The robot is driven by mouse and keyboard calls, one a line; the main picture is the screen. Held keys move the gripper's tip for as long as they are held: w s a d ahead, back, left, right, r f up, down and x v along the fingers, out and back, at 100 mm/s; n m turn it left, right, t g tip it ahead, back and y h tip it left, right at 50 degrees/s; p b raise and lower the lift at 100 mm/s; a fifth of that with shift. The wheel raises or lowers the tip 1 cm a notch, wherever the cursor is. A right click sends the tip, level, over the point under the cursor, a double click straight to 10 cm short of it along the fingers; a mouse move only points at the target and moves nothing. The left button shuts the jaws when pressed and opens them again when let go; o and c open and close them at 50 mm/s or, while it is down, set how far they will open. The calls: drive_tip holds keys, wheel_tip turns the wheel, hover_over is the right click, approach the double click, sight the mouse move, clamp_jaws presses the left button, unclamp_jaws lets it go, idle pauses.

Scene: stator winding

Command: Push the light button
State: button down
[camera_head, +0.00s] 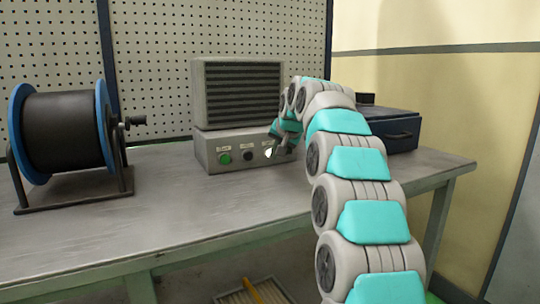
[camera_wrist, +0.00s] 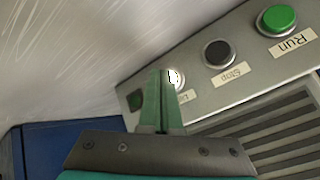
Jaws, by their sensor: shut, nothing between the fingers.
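The control box (camera_head: 205,150) stands on the workbench with a row of buttons on its front. The light button (camera_head: 268,153) is white and bright, right of the black Stop button (camera_head: 248,154) and green Run button (camera_head: 224,158). In the wrist view, which is turned over, the light button (camera_wrist: 177,79) is partly covered by my gripper (camera_wrist: 160,74). Its label is mostly hidden. My gripper is shut and empty, its green fingertips right at the light button's edge. I cannot tell whether they touch it. In the head view my gripper (camera_head: 278,143) is partly hidden by my arm.
A ribbed grey unit (camera_head: 240,92) sits on the control box. A dark blue case (camera_head: 395,132) stands right of it, behind my arm. A black cable spool with blue rims (camera_head: 62,130) stands at the left. The bench's front middle (camera_head: 200,215) is clear.

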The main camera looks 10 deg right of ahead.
drive_tip(key=shift+s+d, duration=0.2)
drive_tip(key=shift+s, duration=0.4)
drive_tip(key=shift+b, duration=0.3)
drive_tip(key=shift+s+d+f+b, duration=0.15)
drive_tip(key=shift+s+b, duration=0.15)
drive_tip(key=shift+s, duration=0.2)
drive_tip(key=shift+s+d+r+b, duration=0.1)
drive_tip(key=shift+s+d+b, duration=0.15)
drive_tip(key=shift+s, duration=0.25)
drive_tip(key=shift+s+d+f+b, duration=0.1)
drive_tip(key=shift+s+b, duration=0.2)
drive_tip(key=shift+s, duration=0.2)
drive_tip(key=shift+s+d+b, duration=0.2)
drive_tip(key=shift+s+b, duration=0.05)
drive_tip(key=shift+s, duration=0.45)
drive_tip(key=shift+s+d+b, duration=0.2)
drive_tip(key=shift+s+b, duration=0.05)
drive_tip(key=shift+s, duration=0.45)
